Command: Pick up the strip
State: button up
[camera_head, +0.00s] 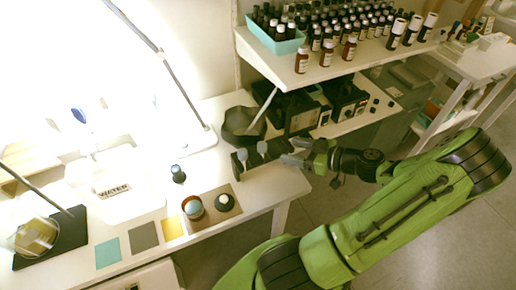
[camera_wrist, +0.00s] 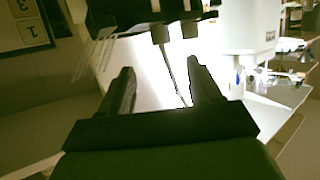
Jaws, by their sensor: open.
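My gripper (camera_head: 293,151) is open at the right end of a small dark holder (camera_head: 252,158) near the bench's edge. In the wrist view my gripper's two dark fingers (camera_wrist: 160,70) are spread apart. A thin, pale, slanted strip (camera_wrist: 173,76) shows between them, below a dark block (camera_wrist: 150,12) at the top. The strip looks apart from both fingers; its depth is hard to judge. In the head view small grey pieces (camera_head: 262,147) stand up at the holder, but I cannot tell which is the strip.
A white shelf (camera_head: 330,66) with rows of dark bottles and a teal tray (camera_head: 272,38) stands above the bench. Black equipment (camera_head: 292,112) and a dark rounded object (camera_head: 240,123) are behind the holder.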

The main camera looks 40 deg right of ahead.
aim_at(266, 146)
jog(key=b+x, duration=0.1)
jog(key=x, duration=0.9)
jog(key=shift+a+f, duration=0.1)
jog(key=shift+a, duration=0.1)
jog(key=c, duration=0.9)
notch_tip(266, 146, up, 18)
jog(key=p, duration=0.4)
jog(key=shift+p, duration=0.3)
jog(key=shift+c, duration=0.2)
